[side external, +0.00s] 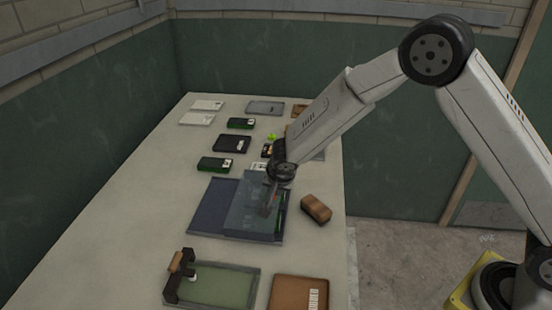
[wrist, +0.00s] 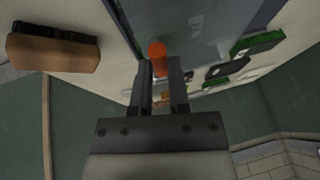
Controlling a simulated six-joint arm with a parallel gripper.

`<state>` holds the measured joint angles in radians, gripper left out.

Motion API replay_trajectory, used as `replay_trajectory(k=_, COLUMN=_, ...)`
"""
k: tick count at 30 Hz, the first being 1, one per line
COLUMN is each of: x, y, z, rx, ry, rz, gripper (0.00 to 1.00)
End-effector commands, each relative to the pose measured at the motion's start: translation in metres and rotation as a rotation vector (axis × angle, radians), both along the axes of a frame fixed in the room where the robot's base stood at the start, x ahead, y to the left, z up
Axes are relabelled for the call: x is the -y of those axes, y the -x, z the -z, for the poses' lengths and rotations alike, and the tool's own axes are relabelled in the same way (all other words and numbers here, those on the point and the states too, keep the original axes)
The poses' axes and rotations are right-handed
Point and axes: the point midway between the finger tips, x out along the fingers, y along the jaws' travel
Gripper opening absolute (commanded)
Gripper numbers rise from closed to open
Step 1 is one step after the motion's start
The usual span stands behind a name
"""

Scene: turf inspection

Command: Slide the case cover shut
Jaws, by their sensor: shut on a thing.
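A flat dark blue case (side external: 208,208) lies on the table in the middle of the side view. Its see-through cover (side external: 250,195) lies over the middle and right of it; the left part looks dark and a narrow strip at the right edge shows green items. My gripper (side external: 268,209) points down at the cover's right part. In the wrist view my gripper (wrist: 162,75) has its fingers around an orange knob (wrist: 157,52), with the bluish cover (wrist: 200,22) beyond it. The fingers hide part of the knob.
A brown brush (side external: 316,208) lies close to the right of the case. A green tray with a clamp (side external: 225,284) and a brown box (side external: 298,292) are in front. Several devices, such as a green one (side external: 215,164), lie behind. The table's left side is clear.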

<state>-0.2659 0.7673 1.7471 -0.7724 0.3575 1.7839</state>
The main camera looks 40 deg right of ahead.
Motion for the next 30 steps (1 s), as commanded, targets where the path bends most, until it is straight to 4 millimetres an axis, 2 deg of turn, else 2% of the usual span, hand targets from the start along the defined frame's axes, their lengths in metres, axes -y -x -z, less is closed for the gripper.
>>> replay_trajectory(k=1, x=0.007, y=0.003, z=-0.002, rx=0.003, ry=0.002, rz=0.003, gripper=0.00)
replay_trajectory(k=6, x=0.017, y=0.013, z=-0.002, rx=0.002, ry=-0.001, rz=0.005, gripper=0.00)
replay_trajectory(k=16, x=0.019, y=0.016, z=-0.001, rx=-0.002, ry=0.003, rz=0.006, gripper=0.00)
replay_trajectory(k=17, x=0.019, y=0.016, z=-0.001, rx=-0.002, ry=0.003, rz=0.006, gripper=0.25)
replay_trajectory(k=18, x=0.019, y=0.017, z=-0.001, rx=-0.003, ry=0.004, rz=0.007, gripper=0.37)
replay_trajectory(k=20, x=0.019, y=0.017, z=-0.001, rx=-0.003, ry=0.003, rz=0.005, gripper=0.56)
replay_trajectory(k=30, x=0.017, y=0.016, z=-0.001, rx=-0.001, ry=-0.001, rz=0.002, gripper=0.57)
